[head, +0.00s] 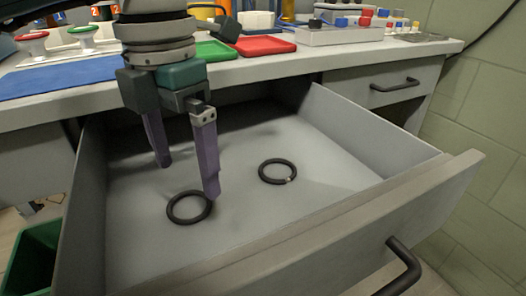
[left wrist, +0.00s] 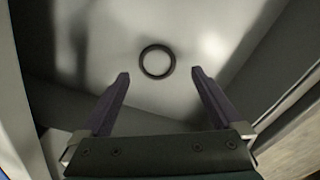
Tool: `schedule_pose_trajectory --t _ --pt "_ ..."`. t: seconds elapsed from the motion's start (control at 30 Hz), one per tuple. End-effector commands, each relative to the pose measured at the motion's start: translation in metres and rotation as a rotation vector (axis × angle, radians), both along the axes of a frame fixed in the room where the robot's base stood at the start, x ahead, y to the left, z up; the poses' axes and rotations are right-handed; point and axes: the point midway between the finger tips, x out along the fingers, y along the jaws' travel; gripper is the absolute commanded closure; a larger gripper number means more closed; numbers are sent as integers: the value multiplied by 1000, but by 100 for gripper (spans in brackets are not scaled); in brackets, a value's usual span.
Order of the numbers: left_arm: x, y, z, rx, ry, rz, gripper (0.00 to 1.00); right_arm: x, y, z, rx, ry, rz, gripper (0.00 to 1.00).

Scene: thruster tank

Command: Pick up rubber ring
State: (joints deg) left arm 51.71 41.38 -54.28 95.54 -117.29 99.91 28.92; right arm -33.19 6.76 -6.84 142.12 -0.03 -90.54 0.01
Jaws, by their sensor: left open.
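Two black rings lie flat, apart from each other, on the floor of an open grey drawer. In the head view the left ring (head: 169,208) is plain and lies close below my left gripper (head: 188,180). One purple finger partly overlaps its right edge. The right ring (head: 260,171) has a small light spot on its rim. In the left wrist view one plain black ring (left wrist: 140,62) shows ahead of and between the fingertips of my left gripper (left wrist: 159,73). My left gripper points down into the drawer, open and empty. My right gripper is not in view.
The drawer's front wall (head: 300,232) and side walls enclose the rings. The tabletop edge (head: 255,70) overhangs the back of the drawer. A red tray (head: 265,45), a green tray (head: 215,50) and a blue mat (head: 60,78) lie on the table. A green bin (head: 30,260) stands at lower left.

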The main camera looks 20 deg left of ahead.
Motion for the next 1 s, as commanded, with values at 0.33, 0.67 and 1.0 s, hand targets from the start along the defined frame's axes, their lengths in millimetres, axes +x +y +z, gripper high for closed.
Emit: schedule_pose_trajectory --t 0.33,0.67,1.0 --pt "-3 5 -48 -2 0 -1 0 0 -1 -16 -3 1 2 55" --pt "-3 5 -50 -2 0 -2 0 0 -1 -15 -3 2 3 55" --pt "-3 5 -51 -2 0 -1 12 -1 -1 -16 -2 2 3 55"
